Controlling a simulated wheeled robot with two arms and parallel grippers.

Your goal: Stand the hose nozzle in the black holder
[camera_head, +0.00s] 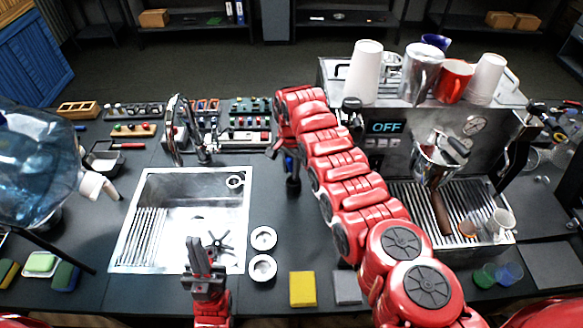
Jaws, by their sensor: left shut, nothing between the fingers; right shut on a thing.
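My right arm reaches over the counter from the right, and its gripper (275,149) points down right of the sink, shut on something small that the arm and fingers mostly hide. A dark upright piece (293,186), which looks like the black holder, stands on the counter just below and right of this gripper. A blue part (289,163) shows at its top; I cannot tell whether this is the hose nozzle or whether it sits inside the holder. My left gripper (196,246) is shut and empty, pointing up over the sink's front edge.
A sink (137,220) with a faucet (173,135) lies left of centre, with a black star-shaped piece (218,243) in it. The espresso machine (490,125) stands right, cups on top. Two white rings (263,238) and a yellow sponge (302,289) lie in front.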

